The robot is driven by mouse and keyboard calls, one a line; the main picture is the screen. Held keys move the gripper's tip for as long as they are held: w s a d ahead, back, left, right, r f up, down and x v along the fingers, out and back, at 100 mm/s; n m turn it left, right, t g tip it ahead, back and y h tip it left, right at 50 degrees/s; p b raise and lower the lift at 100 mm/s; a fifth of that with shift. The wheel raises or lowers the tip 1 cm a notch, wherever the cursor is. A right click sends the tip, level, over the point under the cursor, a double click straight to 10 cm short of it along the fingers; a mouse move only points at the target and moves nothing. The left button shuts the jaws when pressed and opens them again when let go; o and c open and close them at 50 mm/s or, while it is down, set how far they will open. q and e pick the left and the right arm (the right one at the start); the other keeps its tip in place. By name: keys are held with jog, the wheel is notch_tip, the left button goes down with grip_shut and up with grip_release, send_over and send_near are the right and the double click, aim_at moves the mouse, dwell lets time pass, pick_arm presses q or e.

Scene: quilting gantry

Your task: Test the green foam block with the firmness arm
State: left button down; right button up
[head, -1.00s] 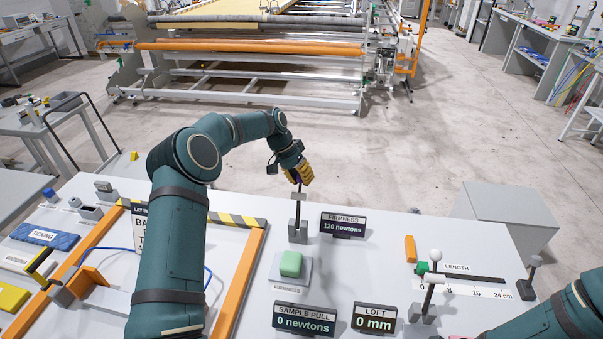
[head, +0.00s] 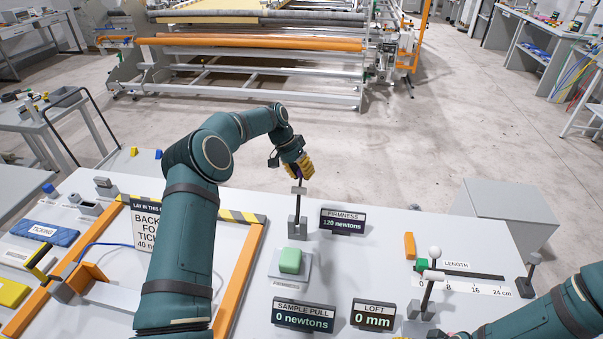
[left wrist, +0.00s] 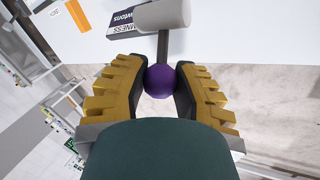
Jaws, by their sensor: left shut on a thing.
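The green foam block (head: 290,260) sits on a grey pad (head: 303,275) labelled FIRMNESS on the white bench. Behind it stands the grey post of the firmness arm (head: 297,228), its lever upright. My left gripper (head: 301,176) is at the lever's top, beyond the block. In the left wrist view, my left gripper (left wrist: 160,84) is shut on the lever's purple ball knob (left wrist: 160,82), a finger on each side. A pale cylinder (left wrist: 163,15) on the lever lies beyond the knob. The firmness display (head: 342,221) reads 120 newtons. My right gripper is out of view; only its forearm shows.
Displays for sample pull (head: 303,315) and loft (head: 374,315) stand in front of the block. An orange frame (head: 238,275) lies left, under my left arm. The length gauge (head: 460,285) with a white-knobbed lever (head: 434,253) is at right. The bench between is clear.

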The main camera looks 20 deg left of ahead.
pick_arm(q)
jog(key=c, duration=0.9)
grip_release()
jog(key=shift+w+a+r, duration=0.1)
jog(key=shift+w+r, duration=0.05)
jog(key=shift+w, duration=0.05)
jog(key=shift+o, duration=1.3)
jog(key=shift+w+f, duration=0.1)
jog(key=shift+f, duration=0.1)
jog(key=shift+r, duration=0.15)
jog(key=v, duration=1.1)
jog(key=shift+a+r, duration=0.25)
jog(key=shift+r, duration=0.05)
